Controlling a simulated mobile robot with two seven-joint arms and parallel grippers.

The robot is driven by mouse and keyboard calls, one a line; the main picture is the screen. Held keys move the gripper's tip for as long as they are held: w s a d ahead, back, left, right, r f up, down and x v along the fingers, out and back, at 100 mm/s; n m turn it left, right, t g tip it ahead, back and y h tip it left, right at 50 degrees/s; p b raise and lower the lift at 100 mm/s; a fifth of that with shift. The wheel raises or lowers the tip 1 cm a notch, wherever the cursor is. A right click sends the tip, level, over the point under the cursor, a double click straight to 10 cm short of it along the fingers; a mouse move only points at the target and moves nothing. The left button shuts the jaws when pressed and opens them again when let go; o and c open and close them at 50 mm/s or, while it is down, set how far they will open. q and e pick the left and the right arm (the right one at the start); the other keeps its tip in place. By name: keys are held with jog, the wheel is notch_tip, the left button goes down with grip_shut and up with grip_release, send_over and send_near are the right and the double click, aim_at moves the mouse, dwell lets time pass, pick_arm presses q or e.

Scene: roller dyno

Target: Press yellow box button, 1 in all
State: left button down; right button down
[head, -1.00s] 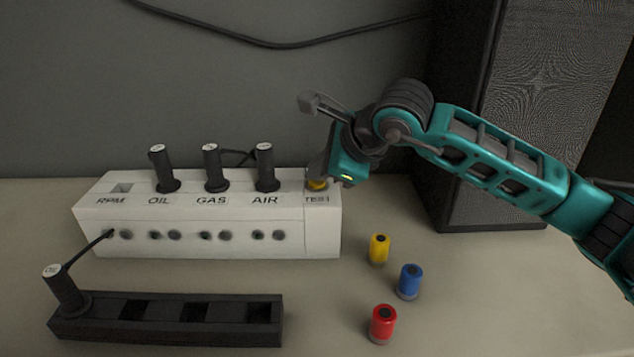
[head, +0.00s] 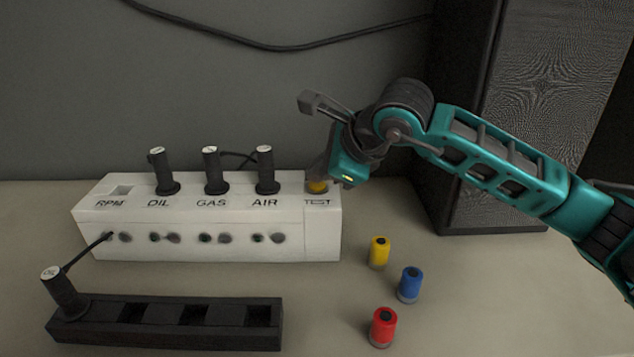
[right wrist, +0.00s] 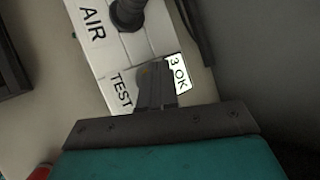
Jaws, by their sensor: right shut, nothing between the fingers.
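The white box (head: 200,240) stands on the table, with the yellow button (head: 317,187) at its right end above the TEST label. My right gripper (head: 317,173) is shut and empty, pointing down at the button. Its fingertips cover part of the button; I cannot tell whether they touch it or press it down. In the right wrist view the shut fingers (right wrist: 150,78) lie over the TEST end, hiding nearly all the button. A small lit display (right wrist: 180,74) beside them shows "3 OK", partly covered. My left gripper is out of view.
Black plugs stand in OIL, GAS and AIR (head: 265,170); the RPM socket (head: 121,190) is empty. Another plug (head: 63,292) stands in the black rack (head: 170,335). Yellow (head: 379,252), blue (head: 410,285) and red (head: 383,327) cylinders stand right. A dark speaker-like cabinet (head: 530,120) is behind.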

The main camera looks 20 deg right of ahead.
aim_at(320, 187)
jog(key=shift+r, duration=0.5)
jog(key=shift+r, duration=0.1)
jog(key=shift+r+p, duration=1.4)
jog(key=shift+r, duration=1.05)
jog(key=shift+f, duration=0.1)
